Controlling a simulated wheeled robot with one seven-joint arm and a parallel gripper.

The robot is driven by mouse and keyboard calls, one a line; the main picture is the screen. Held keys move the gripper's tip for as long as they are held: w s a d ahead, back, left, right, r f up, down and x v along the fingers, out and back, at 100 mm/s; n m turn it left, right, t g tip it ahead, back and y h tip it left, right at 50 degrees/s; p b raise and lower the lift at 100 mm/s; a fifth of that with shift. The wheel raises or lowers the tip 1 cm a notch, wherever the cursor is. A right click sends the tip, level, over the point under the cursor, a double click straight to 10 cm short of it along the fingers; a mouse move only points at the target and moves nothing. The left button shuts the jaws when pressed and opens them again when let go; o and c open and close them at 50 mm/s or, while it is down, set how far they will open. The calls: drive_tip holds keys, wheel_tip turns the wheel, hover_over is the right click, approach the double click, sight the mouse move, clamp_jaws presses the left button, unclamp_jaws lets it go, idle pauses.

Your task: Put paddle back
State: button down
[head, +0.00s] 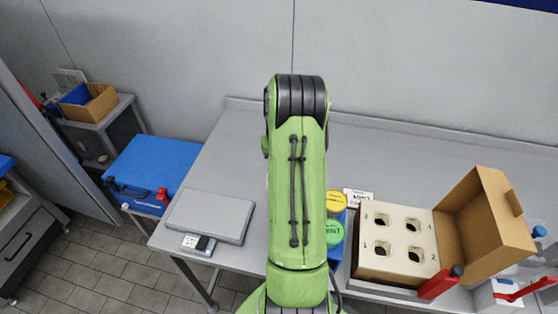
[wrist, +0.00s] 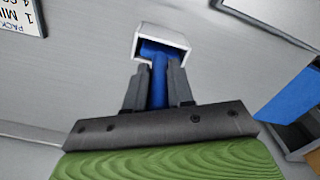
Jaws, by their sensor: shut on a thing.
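In the wrist view my gripper (wrist: 159,72) is shut on a blue handle (wrist: 159,95), taken to be the paddle's. The handle runs up from between the fingers to a white, open box-like piece (wrist: 165,33) with blue inside. I cannot tell whether that piece is part of the paddle or a holder around it. In the head view my green arm stretches over the table and hides my gripper and the paddle.
The grey table (head: 236,135) has a flat grey slab (head: 212,214) at left. A cardboard box with numbered holes (head: 394,264) and an open flap stands at right. Yellow (head: 337,202) and green (head: 334,233) round lids sit beside my arm. A blue case (head: 155,170) stands left of the table.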

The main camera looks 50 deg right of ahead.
drive_tip(key=shift+f, duration=0.65)
drive_tip(key=shift+f+b, duration=0.6)
drive_tip(key=c, duration=0.9)
unclamp_jaws()
wheel_tip(320, 180, up, 16)
drive_tip(key=shift+p, duration=0.9)
drive_tip(key=shift+a, duration=0.1)
